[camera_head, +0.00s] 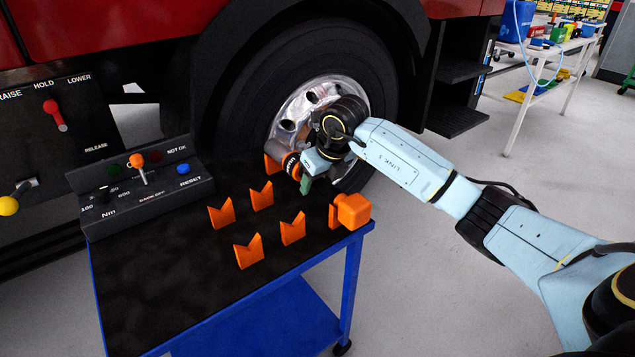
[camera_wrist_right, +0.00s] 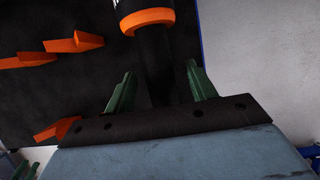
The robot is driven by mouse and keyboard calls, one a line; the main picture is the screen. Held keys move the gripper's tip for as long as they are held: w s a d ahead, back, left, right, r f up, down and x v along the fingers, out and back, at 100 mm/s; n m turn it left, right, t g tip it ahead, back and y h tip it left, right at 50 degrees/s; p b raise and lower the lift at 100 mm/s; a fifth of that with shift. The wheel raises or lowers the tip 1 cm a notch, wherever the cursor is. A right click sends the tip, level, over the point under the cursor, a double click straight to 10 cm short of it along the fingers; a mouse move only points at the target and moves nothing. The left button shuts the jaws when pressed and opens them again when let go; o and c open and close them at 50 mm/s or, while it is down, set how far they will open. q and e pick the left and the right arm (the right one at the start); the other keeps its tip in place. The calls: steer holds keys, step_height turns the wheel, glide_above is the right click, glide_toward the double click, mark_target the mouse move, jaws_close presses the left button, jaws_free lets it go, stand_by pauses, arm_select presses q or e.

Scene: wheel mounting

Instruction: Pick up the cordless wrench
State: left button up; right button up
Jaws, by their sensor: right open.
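The cordless wrench (camera_head: 291,165), black with orange parts, is at the right side of the black cart top, partly hidden by my right gripper. An orange block (camera_head: 352,210) sits at the cart's right corner; whether it is part of the wrench cannot be told. My right gripper (camera_head: 307,184) is open with green fingers, just over the wrench. In the right wrist view, the wrench's orange ring (camera_wrist_right: 147,20) shows at the top, and a dark shaft runs down between the two open fingers (camera_wrist_right: 160,88). Contact cannot be told.
Several orange V-shaped holders (camera_head: 261,196) stand on the blue cart's top (camera_head: 150,285). A control box (camera_head: 140,185) with levers is at its left. A truck wheel (camera_head: 300,110) is close behind. Open floor (camera_head: 480,290) lies to the right.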

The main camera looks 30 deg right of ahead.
steer(key=shift+f, duration=0.2)
stand_by(0.3)
jaws_close()
steer(key=shift+w+r, duration=0.1)
steer(key=shift+r, duration=0.05)
